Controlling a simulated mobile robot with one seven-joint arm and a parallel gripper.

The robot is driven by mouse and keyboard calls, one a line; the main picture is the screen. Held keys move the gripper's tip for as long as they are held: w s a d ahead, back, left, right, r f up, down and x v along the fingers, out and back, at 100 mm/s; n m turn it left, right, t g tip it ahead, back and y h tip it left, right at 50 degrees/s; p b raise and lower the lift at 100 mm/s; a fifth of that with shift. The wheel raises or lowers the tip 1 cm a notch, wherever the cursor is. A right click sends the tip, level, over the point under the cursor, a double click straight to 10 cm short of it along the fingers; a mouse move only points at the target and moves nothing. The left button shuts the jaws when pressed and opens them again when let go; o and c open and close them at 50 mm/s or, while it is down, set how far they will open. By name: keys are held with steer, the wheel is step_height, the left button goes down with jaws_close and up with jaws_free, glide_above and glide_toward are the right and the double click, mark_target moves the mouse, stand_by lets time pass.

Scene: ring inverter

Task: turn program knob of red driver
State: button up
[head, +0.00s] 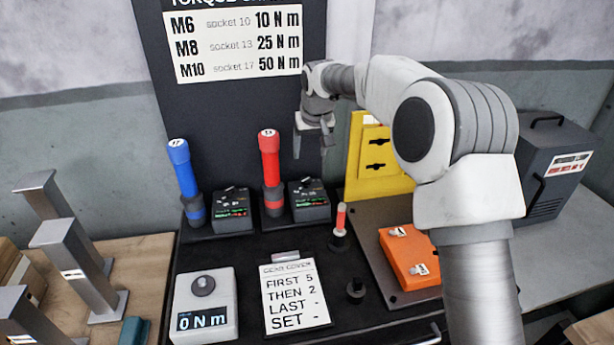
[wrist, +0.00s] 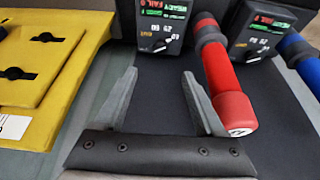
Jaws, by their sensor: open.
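The red driver (head: 269,160) stands upright in a dark holder at the back of the bench. It also shows in the wrist view (wrist: 219,65). A dark control box (head: 311,205) with a small display and a black knob on top stands just right of it. In the wrist view this box (wrist: 163,12) is ahead of my fingers, left of the red driver, with dial marks near its edge. My gripper (head: 313,148) is above and behind the box, apart from it. Its fingers (wrist: 160,68) are open with nothing between them.
A blue driver (head: 182,170) and its similar box (head: 232,212) stand to the left. A yellow panel (head: 364,160) is to the right, with an orange block (head: 408,256) in front. A grey torque dial box (head: 204,304) and a note card (head: 293,294) lie nearer.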

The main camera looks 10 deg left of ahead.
mark_target(306, 180)
steer(key=x, duration=1.3)
steer(key=shift+f, duration=0.2)
jaws_close()
